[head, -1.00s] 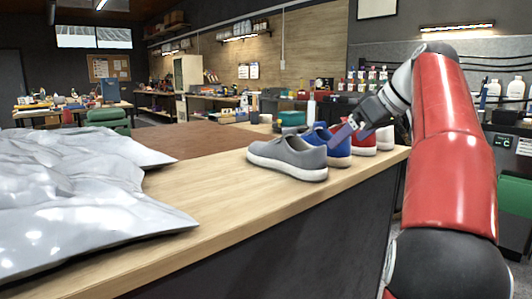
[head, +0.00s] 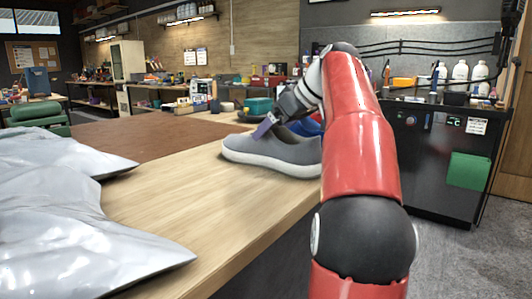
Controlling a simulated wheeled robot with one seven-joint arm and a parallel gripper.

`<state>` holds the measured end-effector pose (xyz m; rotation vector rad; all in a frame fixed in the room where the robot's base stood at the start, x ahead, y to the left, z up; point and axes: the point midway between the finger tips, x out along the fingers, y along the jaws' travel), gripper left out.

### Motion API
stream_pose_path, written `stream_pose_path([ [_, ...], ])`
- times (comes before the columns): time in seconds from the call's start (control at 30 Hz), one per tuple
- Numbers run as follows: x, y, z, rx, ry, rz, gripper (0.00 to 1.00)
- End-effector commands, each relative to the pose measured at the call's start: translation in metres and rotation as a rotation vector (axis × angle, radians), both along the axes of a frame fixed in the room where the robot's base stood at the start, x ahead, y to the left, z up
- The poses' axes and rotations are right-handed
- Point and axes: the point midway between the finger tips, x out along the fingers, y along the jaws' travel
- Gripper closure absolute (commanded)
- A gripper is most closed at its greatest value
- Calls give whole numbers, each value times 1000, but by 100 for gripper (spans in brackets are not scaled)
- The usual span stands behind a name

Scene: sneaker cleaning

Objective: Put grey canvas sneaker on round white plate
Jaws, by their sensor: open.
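The grey canvas sneaker (head: 262,151), with a white sole, stands upright on the wooden counter, its toe to the left. My gripper (head: 263,129) is open over the sneaker's upper, near its opening. I cannot tell whether the fingers touch the shoe. My arm covers the sneaker's right end. I see no round white plate in this view.
A blue sneaker (head: 307,127) stands just behind the grey one, mostly hidden by my arm. Crumpled silvery plastic bags (head: 70,215) cover the counter's left side. Bare wooden counter (head: 190,205) lies between the bags and the sneaker.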

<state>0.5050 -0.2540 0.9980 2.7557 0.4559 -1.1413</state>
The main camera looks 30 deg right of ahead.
Motion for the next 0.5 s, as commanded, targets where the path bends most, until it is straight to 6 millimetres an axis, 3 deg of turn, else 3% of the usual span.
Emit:
stream_pose_path([
  [0.13, 12, 5, -14, 1, 2, 1, 6],
  [0.43, 16, 5, -16, -1, 0, -1, 6],
  [0.5, 15, 5, -16, -1, 0, -1, 16],
])
